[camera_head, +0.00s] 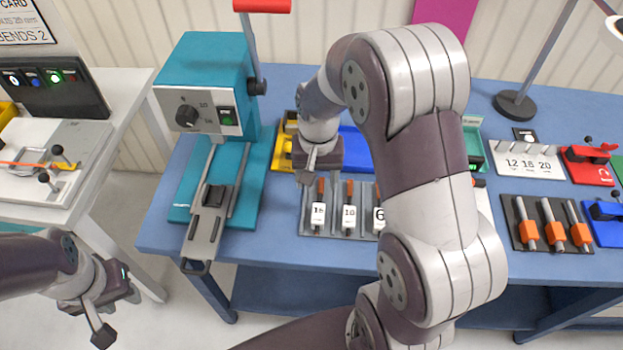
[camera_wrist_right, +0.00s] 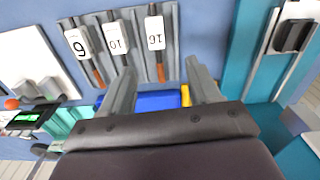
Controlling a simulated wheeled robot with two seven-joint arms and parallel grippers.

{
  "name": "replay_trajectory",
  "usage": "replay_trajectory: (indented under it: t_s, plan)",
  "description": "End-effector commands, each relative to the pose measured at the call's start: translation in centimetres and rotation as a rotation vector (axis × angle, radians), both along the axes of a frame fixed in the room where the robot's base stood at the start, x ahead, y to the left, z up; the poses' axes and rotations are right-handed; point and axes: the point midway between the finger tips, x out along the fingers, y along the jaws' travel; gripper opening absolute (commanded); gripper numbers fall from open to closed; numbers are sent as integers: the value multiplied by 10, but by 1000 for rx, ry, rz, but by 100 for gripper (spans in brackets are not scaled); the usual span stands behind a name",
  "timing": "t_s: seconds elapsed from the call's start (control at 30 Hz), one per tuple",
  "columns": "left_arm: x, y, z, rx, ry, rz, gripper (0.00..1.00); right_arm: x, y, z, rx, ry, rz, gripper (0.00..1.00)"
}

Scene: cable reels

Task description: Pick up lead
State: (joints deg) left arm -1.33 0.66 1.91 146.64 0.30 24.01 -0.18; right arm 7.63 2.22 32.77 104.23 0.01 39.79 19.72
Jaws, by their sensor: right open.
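Several leads with orange-brown ends and white number tags lie in a grey slotted rack (camera_head: 335,222). The tags I can read are 16 (camera_head: 318,215), 10 (camera_head: 349,217) and 6 (camera_head: 379,219), the last partly hidden by my right arm. In the right wrist view the lead tagged 16 (camera_wrist_right: 155,33) is in front of the open fingers, with 10 (camera_wrist_right: 116,37) and 6 (camera_wrist_right: 77,41) to its left. My right gripper (camera_wrist_right: 162,88) is open and empty, above the table just behind the rack (camera_head: 310,172). My left gripper (camera_head: 108,312) hangs low at the left, away from the table; its opening is unclear.
A teal press (camera_head: 205,80) with a dial stands left of the rack. Yellow (camera_head: 283,150) and blue bins (camera_head: 355,148) lie behind it, partly covered by my arm. At the right are an orange-handled tool rack (camera_head: 525,225), a red device (camera_head: 590,165) and a lamp base (camera_head: 514,105).

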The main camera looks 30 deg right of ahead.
Motion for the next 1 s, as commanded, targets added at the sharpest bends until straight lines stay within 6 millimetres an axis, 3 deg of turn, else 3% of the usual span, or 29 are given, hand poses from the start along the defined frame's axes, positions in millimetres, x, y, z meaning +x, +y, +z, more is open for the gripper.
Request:
replay_trajectory:
  t_s: [0.17, 0.4, 0.57, 0.8, 1.0]
  plan:
    - [0, 0, 1, 0, 1, 0, 38, -1, 0, -5, 3, 22, -73, 62]
    - [0, 0, 9, 0, 1, 0, 38, -2, 0, -57, 3, 24, -75, 62]
    - [0, 0, 13, 0, 1, 0, 38, -3, -1, -76, 3, 22, -74, 62]
    - [0, 0, 24, 0, 0, 0, 38, -3, -5, -117, 2, 21, -72, 62]
    - [0, 0, 24, 0, 0, 0, 38, -2, -5, -124, 2, 18, -73, 62]
